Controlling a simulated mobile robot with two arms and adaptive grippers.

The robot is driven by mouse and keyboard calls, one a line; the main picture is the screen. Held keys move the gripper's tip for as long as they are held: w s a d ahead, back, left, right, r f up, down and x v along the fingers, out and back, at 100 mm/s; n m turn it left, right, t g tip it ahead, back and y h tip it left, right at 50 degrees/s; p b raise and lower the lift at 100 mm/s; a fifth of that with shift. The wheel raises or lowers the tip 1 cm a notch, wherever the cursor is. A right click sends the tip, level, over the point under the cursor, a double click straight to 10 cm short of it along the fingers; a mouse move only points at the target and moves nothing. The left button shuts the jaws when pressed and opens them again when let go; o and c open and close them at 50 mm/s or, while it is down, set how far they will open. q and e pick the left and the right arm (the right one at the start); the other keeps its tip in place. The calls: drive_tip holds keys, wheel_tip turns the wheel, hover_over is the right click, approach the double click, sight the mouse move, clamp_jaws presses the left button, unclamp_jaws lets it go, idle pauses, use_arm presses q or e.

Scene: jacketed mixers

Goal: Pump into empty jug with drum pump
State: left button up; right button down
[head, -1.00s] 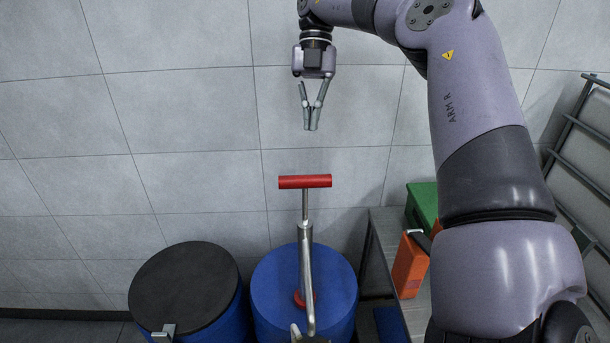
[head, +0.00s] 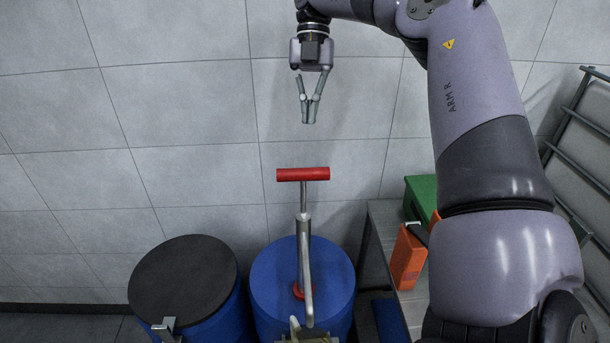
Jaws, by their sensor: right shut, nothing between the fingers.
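The drum pump (head: 304,247) stands upright on the blue drum (head: 268,282), with its red T-handle (head: 303,174) raised on a thin rod. Its metal spout bends down toward the front edge of the view. My right gripper (head: 308,122) is shut and empty, fingers pointing down, above the red handle and apart from it. At the bottom edge, a pale object (head: 296,330) shows partly by the spout's end; I cannot tell whether it is the jug. My left gripper is not in view.
A second blue drum with a black lid (head: 184,282) stands to the left, a metal clamp (head: 165,327) at its front. On the right, a grey bench (head: 385,225) holds an orange container (head: 408,257) and a green box (head: 420,199). A tiled wall is behind.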

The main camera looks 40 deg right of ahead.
drive_tip(key=t+h+p, duration=0.1)
drive_tip(key=h+p, duration=0.1)
drive_tip(key=p, duration=0.6)
approach(303, 169)
drive_tip(key=d, duration=0.1)
drive_tip(key=shift+s+a+r+p, duration=0.2)
drive_tip(key=shift+a+p, duration=0.2)
drive_tip(key=shift+p, duration=0.15)
drive_tip(key=shift+f, duration=0.15)
drive_tip(key=b+x, duration=0.3)
drive_tip(key=x, duration=0.2)
drive_tip(key=shift+w+f+b, duration=0.1)
drive_tip(key=shift+b, duration=0.3)
drive_tip(key=shift+a+f+b, duration=0.25)
drive_tip(key=shift+f+b, duration=0.1)
drive_tip(key=shift+f, duration=0.35)
